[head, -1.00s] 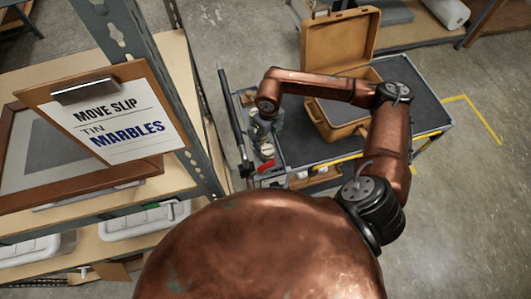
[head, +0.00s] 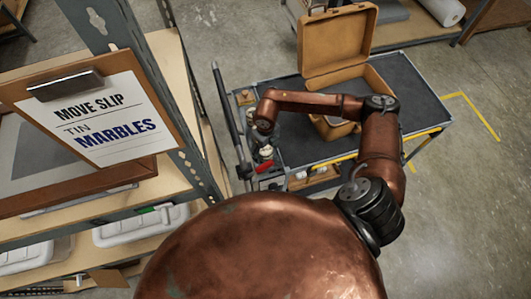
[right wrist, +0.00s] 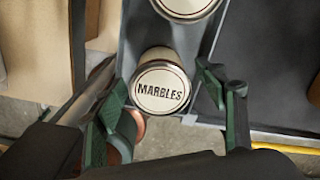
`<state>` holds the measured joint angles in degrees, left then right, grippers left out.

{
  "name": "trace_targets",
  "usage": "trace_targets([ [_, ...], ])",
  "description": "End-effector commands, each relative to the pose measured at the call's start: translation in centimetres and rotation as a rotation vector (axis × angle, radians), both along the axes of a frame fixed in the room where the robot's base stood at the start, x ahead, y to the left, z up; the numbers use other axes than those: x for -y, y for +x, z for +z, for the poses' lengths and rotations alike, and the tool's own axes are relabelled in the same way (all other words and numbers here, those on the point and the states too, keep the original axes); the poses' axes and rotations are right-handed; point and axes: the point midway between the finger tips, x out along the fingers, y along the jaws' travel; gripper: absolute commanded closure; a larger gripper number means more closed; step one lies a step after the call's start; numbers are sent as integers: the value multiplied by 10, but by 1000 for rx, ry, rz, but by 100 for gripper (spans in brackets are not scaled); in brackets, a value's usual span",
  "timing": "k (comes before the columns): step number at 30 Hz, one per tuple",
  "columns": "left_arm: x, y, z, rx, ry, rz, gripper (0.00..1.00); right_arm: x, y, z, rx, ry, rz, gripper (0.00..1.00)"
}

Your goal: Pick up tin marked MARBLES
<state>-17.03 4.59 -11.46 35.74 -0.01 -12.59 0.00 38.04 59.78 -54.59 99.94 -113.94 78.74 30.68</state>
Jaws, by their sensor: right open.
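The tin marked MARBLES (right wrist: 160,92) shows in the right wrist view as a round pale lid with dark lettering and a metal rim. It stands in a narrow grey tray or trolley section. My right gripper (right wrist: 170,100) is open, with its green-padded fingers on either side of the tin. I cannot tell whether they touch it. In the head view the right gripper (head: 263,142) is small and partly hidden at the left end of the trolley (head: 415,85). My left gripper is not in view.
A second pale-lidded tin (right wrist: 184,4) stands just beyond the MARBLES tin. An open tan case (head: 335,40) sits on the trolley. A clipboard (head: 95,112) reading "MOVE SLIP TIN MARBLES" is at the shelving on the left. A red object (head: 268,168) lies near the gripper.

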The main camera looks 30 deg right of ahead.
Motion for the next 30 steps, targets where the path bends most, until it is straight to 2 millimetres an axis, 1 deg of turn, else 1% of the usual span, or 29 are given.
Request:
trace_targets([
  [3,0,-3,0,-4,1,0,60,1,0,-6,-1,-1,0,35],
  [8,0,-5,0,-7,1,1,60,1,0,-6,-1,-1,0,35],
  [9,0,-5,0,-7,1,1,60,1,0,-6,-1,-1,0,37],
  [30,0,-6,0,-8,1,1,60,0,0,-5,0,-1,0,85],
])
